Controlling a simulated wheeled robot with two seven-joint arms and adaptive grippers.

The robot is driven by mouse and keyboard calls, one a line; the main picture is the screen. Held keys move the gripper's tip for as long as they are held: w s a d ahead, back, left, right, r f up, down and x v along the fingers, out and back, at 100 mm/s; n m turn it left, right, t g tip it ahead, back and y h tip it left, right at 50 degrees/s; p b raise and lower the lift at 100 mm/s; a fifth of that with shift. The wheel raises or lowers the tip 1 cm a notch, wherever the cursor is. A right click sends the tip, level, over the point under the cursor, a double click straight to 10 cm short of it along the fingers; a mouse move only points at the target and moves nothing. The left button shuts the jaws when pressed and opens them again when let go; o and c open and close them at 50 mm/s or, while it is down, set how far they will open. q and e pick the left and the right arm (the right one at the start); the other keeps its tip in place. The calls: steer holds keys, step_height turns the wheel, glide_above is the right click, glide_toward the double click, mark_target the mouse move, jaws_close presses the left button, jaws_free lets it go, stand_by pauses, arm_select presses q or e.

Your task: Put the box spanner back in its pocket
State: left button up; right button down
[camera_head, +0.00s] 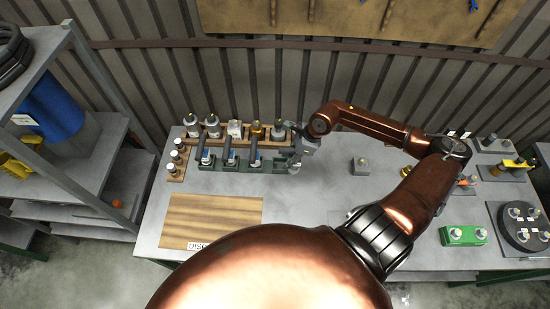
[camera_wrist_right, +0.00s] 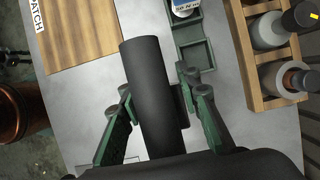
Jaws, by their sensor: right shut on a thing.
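My right gripper (camera_head: 296,163) is at the right end of a green pocketed tray (camera_head: 221,168) on the bench. In the right wrist view, the green fingers of the right gripper (camera_wrist_right: 155,108) are shut on a dark grey cylinder, which I take as the box spanner (camera_wrist_right: 147,70). Its far end points towards the wooden board side of the tray. The green tray (camera_wrist_right: 212,55) lies just beyond it, with an empty square pocket showing. Whether the spanner touches the tray is unclear. In the head view the spanner is too small to make out clearly. My left gripper is out of view.
A wooden rack (camera_wrist_right: 254,88) of bottles stands behind the tray. A wooden board (camera_head: 212,220) lies in front of it. A small grey block (camera_head: 361,166) is to the right. A green block (camera_head: 463,236) and a dark round plate (camera_head: 524,232) sit at the far right.

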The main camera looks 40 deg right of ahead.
steer(key=w+f+p, duration=0.1)
steer(key=w+f, duration=0.3)
steer(key=f, duration=0.1)
steer(key=w+f+p, duration=0.2)
steer(key=w+f, duration=0.3)
steer(key=shift+d, duration=0.15)
steer(key=shift+f, duration=0.2)
steer(key=shift+f, duration=0.1)
steer(key=shift+f, duration=0.1)
steer(key=c, duration=1.4)
jaws_free()
steer(key=shift+c, duration=0.2)
